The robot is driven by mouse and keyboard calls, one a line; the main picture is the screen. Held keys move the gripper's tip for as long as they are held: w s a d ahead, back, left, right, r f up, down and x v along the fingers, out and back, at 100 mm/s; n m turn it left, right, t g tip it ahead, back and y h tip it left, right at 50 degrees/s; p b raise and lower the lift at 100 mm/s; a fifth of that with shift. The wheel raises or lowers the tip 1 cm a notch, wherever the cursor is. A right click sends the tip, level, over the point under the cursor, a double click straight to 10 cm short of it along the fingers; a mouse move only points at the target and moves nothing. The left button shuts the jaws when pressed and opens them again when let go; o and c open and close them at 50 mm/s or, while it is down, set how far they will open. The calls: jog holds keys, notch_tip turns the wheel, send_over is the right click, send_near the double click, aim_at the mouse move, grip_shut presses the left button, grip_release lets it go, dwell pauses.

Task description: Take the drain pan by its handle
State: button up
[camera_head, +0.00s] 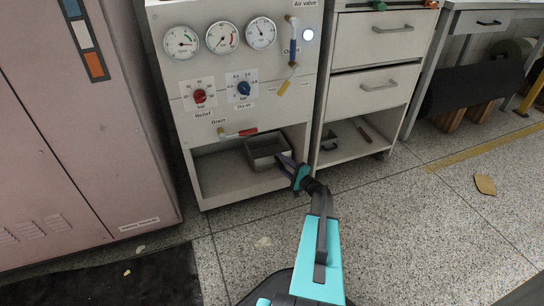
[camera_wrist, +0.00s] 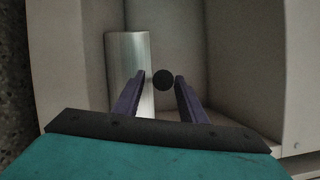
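The drain pan (camera_head: 262,162) is a grey metal open box in the bottom compartment of the grey cabinet, towards its right side. In the wrist view, a shiny metal surface (camera_wrist: 126,62), likely the pan, stands left of and behind the left finger. My gripper (camera_head: 283,159) reaches into the compartment mouth at the pan's near right side. Its two purple fingers are apart in the wrist view (camera_wrist: 159,76). A dark round shape (camera_wrist: 163,80), possibly the pan's handle end, shows between the fingertips. I cannot tell whether either finger touches it.
The cabinet panel (camera_head: 220,90) above carries gauges and knobs, with a red-handled drain valve (camera_head: 240,132) just above the pan. The cabinet's right wall (camera_wrist: 300,70) is close to my gripper. A drawer unit (camera_head: 375,85) stands to the right. The compartment's left part is empty.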

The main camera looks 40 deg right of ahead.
jog(key=shift+w, duration=0.25)
jog(key=shift+c, duration=0.5)
grip_shut()
dwell(1.0)
jog(key=shift+r, duration=0.2)
